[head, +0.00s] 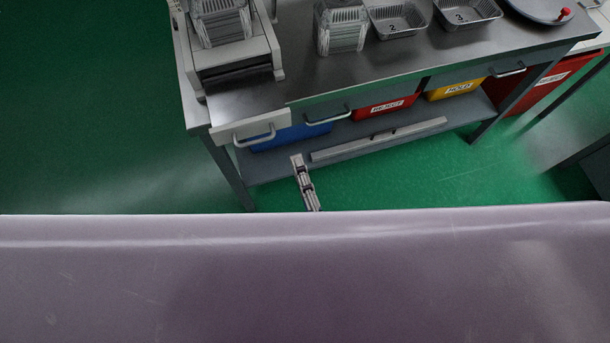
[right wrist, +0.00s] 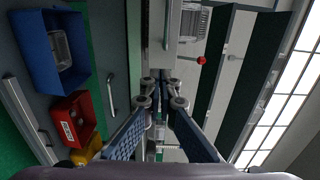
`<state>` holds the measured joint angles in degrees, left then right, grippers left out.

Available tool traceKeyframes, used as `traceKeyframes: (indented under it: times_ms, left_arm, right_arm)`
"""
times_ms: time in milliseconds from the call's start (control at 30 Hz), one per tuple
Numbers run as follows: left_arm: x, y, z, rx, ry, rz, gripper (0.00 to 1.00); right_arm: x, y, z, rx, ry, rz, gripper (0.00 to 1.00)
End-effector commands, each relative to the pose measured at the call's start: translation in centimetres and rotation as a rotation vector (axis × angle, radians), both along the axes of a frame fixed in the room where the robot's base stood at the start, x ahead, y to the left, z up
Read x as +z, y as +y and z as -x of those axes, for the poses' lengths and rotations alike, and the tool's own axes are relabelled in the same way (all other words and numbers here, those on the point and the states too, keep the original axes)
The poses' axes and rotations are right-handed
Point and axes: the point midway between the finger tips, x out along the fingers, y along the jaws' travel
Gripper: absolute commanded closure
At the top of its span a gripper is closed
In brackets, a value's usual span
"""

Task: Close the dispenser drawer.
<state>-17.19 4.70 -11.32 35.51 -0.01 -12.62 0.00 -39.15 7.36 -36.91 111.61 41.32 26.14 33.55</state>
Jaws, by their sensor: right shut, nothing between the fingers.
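The dispenser (head: 232,58) stands on the left end of the steel bench in the head view. Below it is a pale drawer front (head: 225,132) with a bar handle (head: 254,136); it seems to stand out a little from the bench front, though how far is hard to judge. My right gripper (head: 305,184) is in front of the bench, below and right of that handle, apart from it. In the right wrist view, my right gripper (right wrist: 160,93) has its fingers together and empty. My left gripper is not in view.
The bench (head: 400,62) carries foil trays (head: 397,20). A second drawer handle (head: 328,114) is right of the pale drawer. Blue (head: 290,136), red (head: 383,108) and yellow (head: 455,88) bins sit underneath. Green floor in front is clear.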

Motion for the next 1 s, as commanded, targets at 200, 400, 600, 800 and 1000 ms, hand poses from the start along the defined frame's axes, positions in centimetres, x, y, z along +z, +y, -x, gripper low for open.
traceKeyframes:
  times_ms: [200,400,600,800,1000]
  left_arm:
    - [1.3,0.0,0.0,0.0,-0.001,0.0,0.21]
    - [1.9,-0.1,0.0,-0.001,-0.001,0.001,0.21]
    - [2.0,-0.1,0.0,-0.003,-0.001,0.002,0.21]
    - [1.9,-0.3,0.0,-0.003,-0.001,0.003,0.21]
    - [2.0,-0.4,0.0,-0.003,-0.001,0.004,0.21]
  right_arm:
    - [0.3,1.3,-4.6,-0.002,-0.002,-0.001,1.0]
    - [0.1,2.0,-7.0,0.0,0.0,0.001,1.0]
    - [-0.1,2.2,-7.8,0.0,0.0,0.002,1.0]
    - [-0.1,2.2,-7.8,0.0,0.0,0.002,1.0]
    - [0.0,2.3,-8.2,0.0,-0.001,0.002,1.0]
